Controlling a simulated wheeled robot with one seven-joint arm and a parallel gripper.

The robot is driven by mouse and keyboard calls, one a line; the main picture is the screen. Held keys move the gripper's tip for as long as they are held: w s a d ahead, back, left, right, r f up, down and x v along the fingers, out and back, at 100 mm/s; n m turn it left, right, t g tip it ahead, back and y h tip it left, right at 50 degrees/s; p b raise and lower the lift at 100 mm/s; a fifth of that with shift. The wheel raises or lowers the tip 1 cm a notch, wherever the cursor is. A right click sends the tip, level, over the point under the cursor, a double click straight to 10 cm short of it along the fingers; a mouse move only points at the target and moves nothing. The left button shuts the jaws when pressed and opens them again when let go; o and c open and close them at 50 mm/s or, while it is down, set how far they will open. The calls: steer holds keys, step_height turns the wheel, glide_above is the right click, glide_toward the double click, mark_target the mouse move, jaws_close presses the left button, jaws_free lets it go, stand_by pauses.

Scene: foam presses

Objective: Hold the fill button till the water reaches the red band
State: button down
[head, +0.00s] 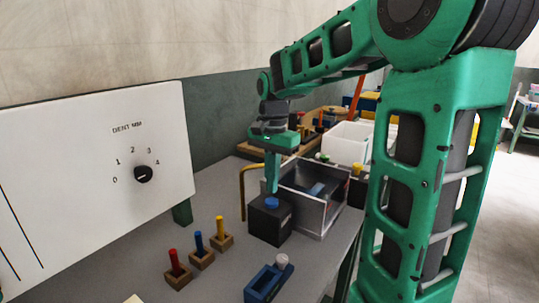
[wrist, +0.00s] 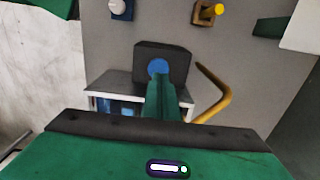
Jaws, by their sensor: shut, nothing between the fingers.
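The blue fill button (head: 271,203) sits on top of a black box (head: 268,226) on the grey bench. It also shows in the wrist view (wrist: 158,67), with the box (wrist: 178,60) around it. My gripper (head: 272,190) is shut, empty and points down, its tips right over the button. I cannot tell whether they touch it. A clear-walled tank (head: 325,215) stands just right of the box, with something dark blue inside. A yellow bent pipe (head: 242,188) rises beside the box and also shows in the wrist view (wrist: 222,100). I cannot make out the red band or the water level.
Red (head: 174,262), blue (head: 199,243) and yellow (head: 217,228) pegs stand in wooden blocks at the front left. A blue block with a white knob (head: 281,262) lies in front. A white dial panel (head: 90,180) stands left; a white bin (head: 348,143) is behind.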

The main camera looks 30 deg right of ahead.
mark_target(272, 199)
step_height(272, 199, up, 10)
stand_by(0.3)
steer(key=shift+d, duration=0.1)
stand_by(0.3)
steer(key=s+d+f+n, duration=0.1)
steer(key=s+f+n, duration=0.2)
steer(key=s+f, duration=0.5)
steer(key=s+d+f+n, duration=0.2)
steer(key=s+f+n, duration=0.2)
steer(key=s+f, duration=0.5)
steer(key=s, duration=0.7)
steer(key=shift+s, duration=0.3)
